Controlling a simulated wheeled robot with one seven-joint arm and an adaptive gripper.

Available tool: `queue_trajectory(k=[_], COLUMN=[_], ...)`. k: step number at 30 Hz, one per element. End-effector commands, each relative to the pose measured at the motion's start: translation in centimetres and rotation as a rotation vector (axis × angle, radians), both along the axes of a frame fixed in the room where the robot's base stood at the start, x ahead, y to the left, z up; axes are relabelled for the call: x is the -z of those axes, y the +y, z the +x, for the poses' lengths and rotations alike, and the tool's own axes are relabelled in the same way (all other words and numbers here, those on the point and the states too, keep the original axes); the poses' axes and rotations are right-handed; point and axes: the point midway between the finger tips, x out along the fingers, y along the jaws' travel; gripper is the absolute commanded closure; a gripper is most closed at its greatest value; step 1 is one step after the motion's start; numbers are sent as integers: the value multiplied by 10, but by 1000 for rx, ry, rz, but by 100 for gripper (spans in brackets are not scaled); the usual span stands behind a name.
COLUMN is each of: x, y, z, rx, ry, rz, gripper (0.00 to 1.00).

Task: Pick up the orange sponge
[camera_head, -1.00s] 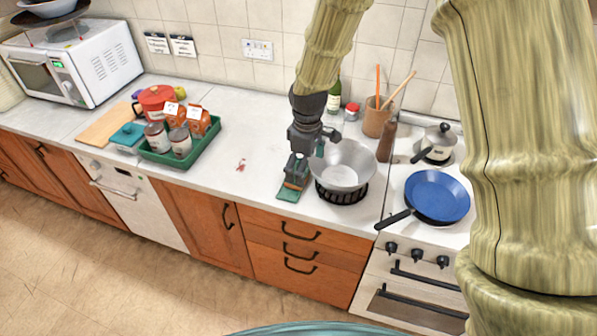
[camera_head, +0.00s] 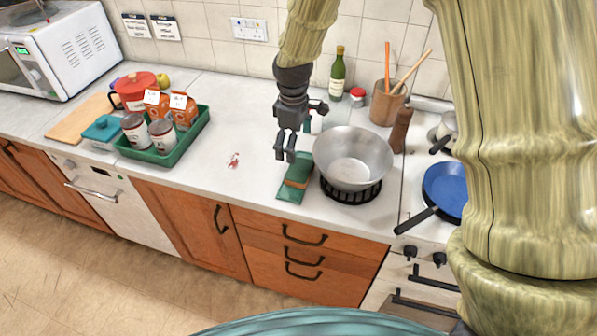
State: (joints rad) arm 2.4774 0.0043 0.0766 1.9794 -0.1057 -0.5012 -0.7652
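The orange sponge (camera_head: 295,184) lies on a flat green mat (camera_head: 287,195) near the front edge of the counter, just left of a metal bowl. Its orange front side shows below a dark green top. My gripper (camera_head: 284,156) points down, above the counter and a little up and left of the sponge in the picture. Its fingers are apart, with nothing seen between them. It looks clear of the sponge, but the exact height is hard to judge.
The metal bowl (camera_head: 353,160) stands on a black ring right beside the sponge. A green tray (camera_head: 160,158) with cans and cartons stands left. A blue pan (camera_head: 447,188) is on the stove at right. The counter between tray and mat is mostly clear, with a small red mark.

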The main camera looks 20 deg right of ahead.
Motion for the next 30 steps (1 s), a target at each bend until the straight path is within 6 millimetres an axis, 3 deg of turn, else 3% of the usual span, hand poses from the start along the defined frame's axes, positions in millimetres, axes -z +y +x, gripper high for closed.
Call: queue_trajectory(k=[9,20,30], x=[35,49,80], y=[0,1,0], z=[-1,-1,-2], rx=[1,-2,-2], ry=[3,2,3], rz=[0,0,0], gripper=[0,0,0])
